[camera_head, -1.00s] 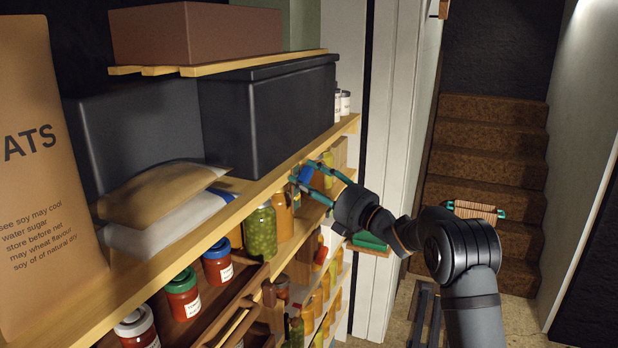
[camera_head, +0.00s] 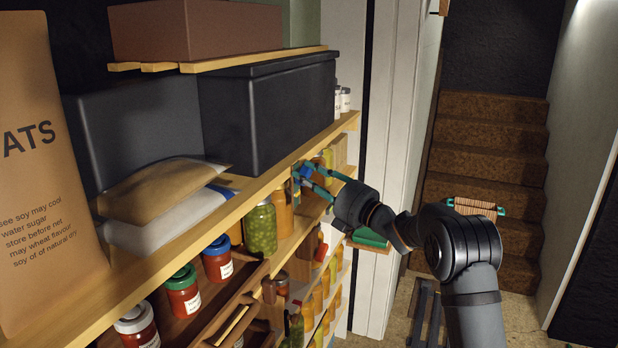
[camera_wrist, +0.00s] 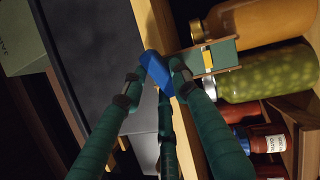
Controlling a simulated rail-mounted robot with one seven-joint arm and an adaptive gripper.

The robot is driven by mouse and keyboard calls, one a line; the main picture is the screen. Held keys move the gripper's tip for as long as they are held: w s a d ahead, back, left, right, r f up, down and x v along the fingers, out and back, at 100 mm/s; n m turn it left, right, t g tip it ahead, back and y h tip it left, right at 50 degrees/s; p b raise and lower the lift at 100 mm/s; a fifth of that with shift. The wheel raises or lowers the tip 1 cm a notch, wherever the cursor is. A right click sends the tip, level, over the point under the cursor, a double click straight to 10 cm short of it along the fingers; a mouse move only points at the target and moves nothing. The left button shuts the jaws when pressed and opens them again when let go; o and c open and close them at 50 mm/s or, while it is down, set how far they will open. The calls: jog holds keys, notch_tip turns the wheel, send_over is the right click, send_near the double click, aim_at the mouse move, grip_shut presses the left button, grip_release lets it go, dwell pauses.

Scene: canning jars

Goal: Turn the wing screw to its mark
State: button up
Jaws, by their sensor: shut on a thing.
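The blue wing screw (camera_wrist: 156,69) is between my teal fingertips at the shelf's front edge in the wrist view. A small part of its blue shows in the head view (camera_head: 305,171). My gripper (camera_wrist: 154,78) is shut on it, and it also shows in the head view (camera_head: 308,176). The fingers hide part of the screw. Next to the screw in the wrist view is a small teal block (camera_wrist: 222,53) with a yellow piece (camera_wrist: 207,55) on it. I cannot tell whether the yellow piece is the mark.
A jar of green produce (camera_head: 261,229) and an orange jar (camera_head: 283,212) stand close by under the upper shelf board (camera_head: 212,227). A large dark box (camera_head: 270,115) sits above. Several red jars stand nearer. The stairs (camera_head: 490,140) lie behind my arm.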

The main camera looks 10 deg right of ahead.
jog(key=shift+r+m+h, duration=0.1)
jog(key=shift+m+h, duration=0.4)
jog(key=shift+m, duration=0.9)
jog(key=o, duration=1.1)
jog(key=shift+o, duration=0.3)
jog(key=shift+d, duration=0.1)
jog(key=r+v, duration=0.1)
jog(key=v, duration=1.1)
jog(key=shift+f, duration=0.25)
